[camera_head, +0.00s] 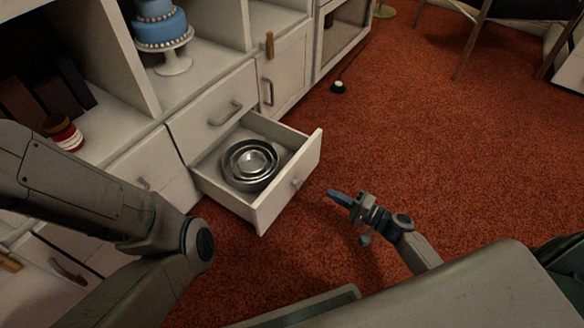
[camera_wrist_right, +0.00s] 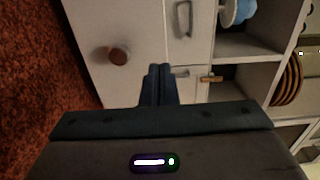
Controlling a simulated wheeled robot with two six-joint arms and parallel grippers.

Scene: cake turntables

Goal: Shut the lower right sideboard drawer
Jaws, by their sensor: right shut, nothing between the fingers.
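The lower right sideboard drawer (camera_head: 291,184) stands pulled out in the head view, with nested round metal tins (camera_head: 249,165) inside it. Its round knob (camera_head: 297,183) is on the front face. My right gripper (camera_head: 332,193) is shut and empty, a little to the right of the drawer front and apart from it. In the right wrist view the shut fingers (camera_wrist_right: 158,82) point toward the white drawer front (camera_wrist_right: 118,25), and the brown knob (camera_wrist_right: 118,56) is to their left. My left arm crosses the left of the head view, but its gripper is out of view.
The closed upper drawer (camera_head: 215,108) is above the open one. A cupboard door (camera_head: 283,75) with handles is to its right. A blue cake on a white stand (camera_head: 174,64) sits in an open shelf.

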